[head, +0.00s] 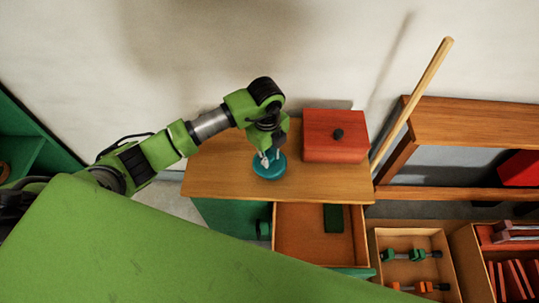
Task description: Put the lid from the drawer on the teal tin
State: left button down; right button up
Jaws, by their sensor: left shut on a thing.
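A round teal shape (269,171), the teal tin or its lid seen from above, is on the wooden cabinet top near its middle. My left gripper (265,160) points down at its upper side and is shut on the lid, though the fingers and arm hide much of the grip. I cannot tell where lid and tin meet. The drawer (300,255) below the cabinet top is pulled open, with a dark green block (333,218) at its back right. My right gripper is not in view.
A red box (335,140) with a dark knob stands right of the teal shape on the cabinet top (215,180). A wooden pole (412,102) leans at the right. A wooden tray with tools (408,240) and a shelf unit are farther right.

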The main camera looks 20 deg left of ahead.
pick_arm(q)
jog(key=shift+s+f, duration=0.4)
jog(key=shift+f, duration=0.1)
jog(key=shift+w, duration=0.35)
jog(key=shift+w+d+b, duration=0.2)
jog(key=shift+w+b, duration=0.15)
jog(key=shift+w, duration=0.15)
jog(key=c, duration=1.7)
grip_release()
jog(key=o, duration=0.3)
jog(key=shift+w+r, duration=0.15)
jog(key=shift+o, duration=0.2)
